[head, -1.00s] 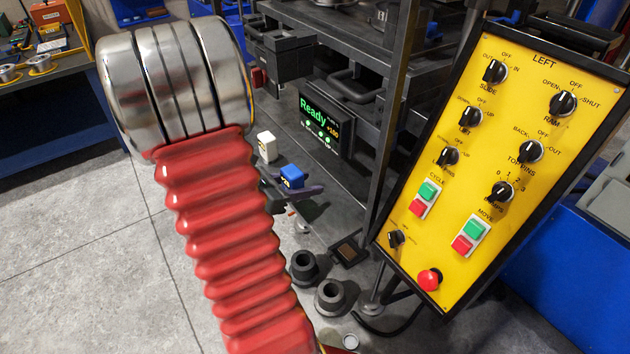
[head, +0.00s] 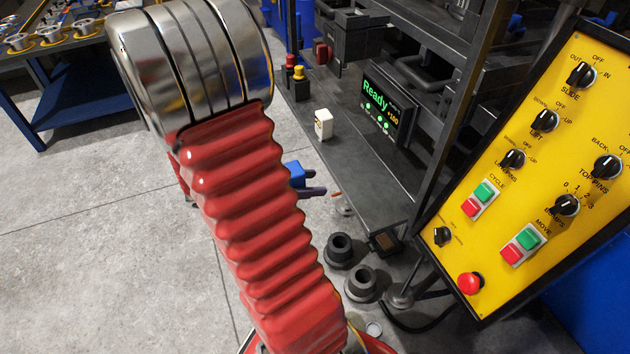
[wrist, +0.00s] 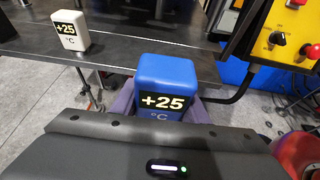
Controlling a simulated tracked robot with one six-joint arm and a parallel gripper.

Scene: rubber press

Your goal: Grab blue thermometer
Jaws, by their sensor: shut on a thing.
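The blue thermometer (wrist: 167,76) is a small block with a dark display reading +25 °C, upright and facing the camera in the wrist view. My gripper (wrist: 165,108) is shut on it, with grey-purple fingers on both sides of its lower part. In the head view the blue thermometer (head: 295,172) shows just right of my red arm sleeve, which hides part of it. My gripper's dark finger (head: 312,190) shows below it. It is held off the bench, in front of its edge.
A white thermometer (head: 323,124) stands on the dark bench (head: 362,178); it also shows in the wrist view (wrist: 70,31). A yellow control panel (head: 530,180) stands at right. Two black flanged cylinders (head: 340,249) are near the bench foot. Open grey floor (head: 110,230) lies left.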

